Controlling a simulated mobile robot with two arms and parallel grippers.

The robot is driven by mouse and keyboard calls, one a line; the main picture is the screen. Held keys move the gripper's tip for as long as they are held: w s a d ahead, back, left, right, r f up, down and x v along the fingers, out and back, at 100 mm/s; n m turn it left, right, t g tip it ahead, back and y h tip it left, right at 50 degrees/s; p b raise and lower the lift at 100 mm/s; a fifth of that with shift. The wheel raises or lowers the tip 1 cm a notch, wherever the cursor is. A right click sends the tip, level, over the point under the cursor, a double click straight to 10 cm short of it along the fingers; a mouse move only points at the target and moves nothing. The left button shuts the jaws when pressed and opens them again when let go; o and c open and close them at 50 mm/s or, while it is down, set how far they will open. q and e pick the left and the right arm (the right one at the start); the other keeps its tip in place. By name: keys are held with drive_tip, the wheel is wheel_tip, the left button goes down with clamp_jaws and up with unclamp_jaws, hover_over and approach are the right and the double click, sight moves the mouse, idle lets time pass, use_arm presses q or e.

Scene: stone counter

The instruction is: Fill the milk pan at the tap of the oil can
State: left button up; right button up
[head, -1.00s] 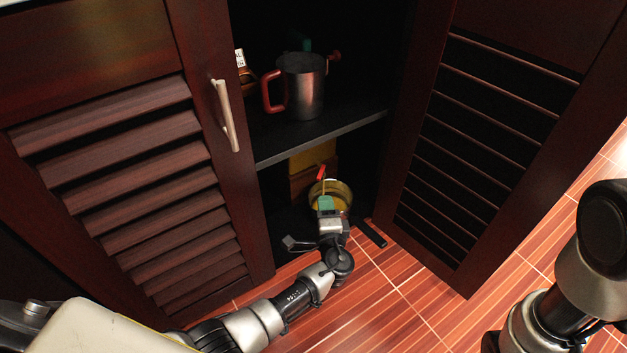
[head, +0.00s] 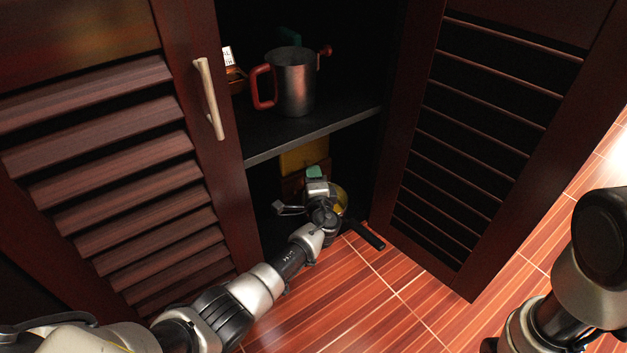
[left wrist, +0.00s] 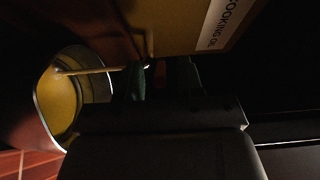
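The oil can (head: 305,158) is a yellow-brown box low in the open cabinet. Its "COOKING OIL" label shows in the left wrist view (left wrist: 217,24). The milk pan (head: 342,192) is on the cabinet's low level, partly behind my left arm, with its black handle (head: 366,236) pointing out. In the left wrist view the pan (left wrist: 38,98) holds yellow liquid, and a thin pale stream (left wrist: 88,71) runs into it from the tap side. My left gripper (head: 315,172), with teal fingertips, is at the front of the can. The tap is mostly hidden in shadow. My right gripper is out of view.
A metal jug (head: 293,85) with a red handle stands on the dark shelf (head: 330,124) above, beside a small labelled item (head: 230,68). Slatted doors stand left (head: 110,150) and right (head: 465,150). The tiled floor (head: 385,300) in front is clear.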

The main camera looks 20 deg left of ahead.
use_arm(q)
drive_tip(key=shift+c, duration=0.3)
clamp_jaws()
drive_tip(key=m+h, duration=0.1)
drive_tip(key=h, duration=0.1)
drive_tip(key=a+m+t+h+b, duration=0.1)
drive_tip(key=m+h, duration=0.1)
drive_tip(key=shift+a+h, duration=0.2)
drive_tip(key=shift+h, duration=0.2)
drive_tip(key=shift+o, duration=0.3)
unclamp_jaws()
drive_tip(key=shift+s, duration=0.1)
